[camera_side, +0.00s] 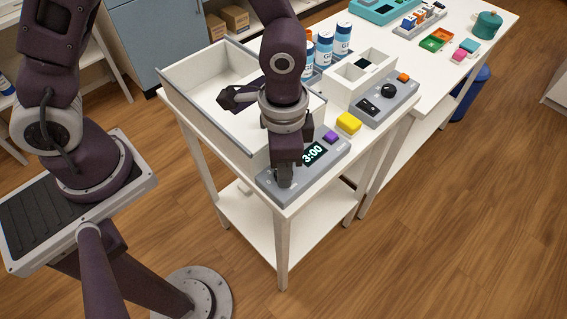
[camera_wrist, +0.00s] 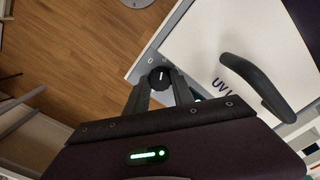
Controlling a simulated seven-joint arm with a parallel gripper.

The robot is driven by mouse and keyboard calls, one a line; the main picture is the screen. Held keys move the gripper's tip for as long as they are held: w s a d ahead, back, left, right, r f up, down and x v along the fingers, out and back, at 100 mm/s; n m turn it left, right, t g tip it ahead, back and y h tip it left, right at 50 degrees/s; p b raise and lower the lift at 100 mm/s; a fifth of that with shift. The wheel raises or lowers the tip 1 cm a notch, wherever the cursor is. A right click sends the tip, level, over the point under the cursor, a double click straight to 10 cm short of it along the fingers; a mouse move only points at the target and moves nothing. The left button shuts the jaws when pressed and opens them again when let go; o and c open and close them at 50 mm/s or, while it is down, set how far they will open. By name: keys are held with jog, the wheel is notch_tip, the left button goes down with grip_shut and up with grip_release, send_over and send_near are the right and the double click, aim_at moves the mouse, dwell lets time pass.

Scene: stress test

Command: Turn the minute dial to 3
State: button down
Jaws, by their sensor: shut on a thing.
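The grey timer panel (camera_side: 266,184) lies at the front edge of the white table. Its lit display (camera_side: 314,153) reads 3:00. The black minute dial (camera_wrist: 160,77) with a white mark shows between my fingertips in the wrist view; in the side view my gripper hides most of it. My gripper (camera_side: 285,180) points down at the panel's near left end. It is shut on the dial, with a finger on either side, as the wrist view (camera_wrist: 161,84) also shows.
A white open box (camera_side: 187,82) with a black handle (camera_wrist: 258,82) stands close beside my gripper. Another grey panel with a black knob (camera_side: 388,91) and several blue-white bottles (camera_side: 324,48) stand farther back.

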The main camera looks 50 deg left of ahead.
jog(key=shift+m, duration=0.6)
jog(key=c, duration=1.4)
grip_release()
jog(key=shift+o, duration=0.2)
notch_tip(320, 180, up, 7)
jog(key=shift+r, duration=0.1)
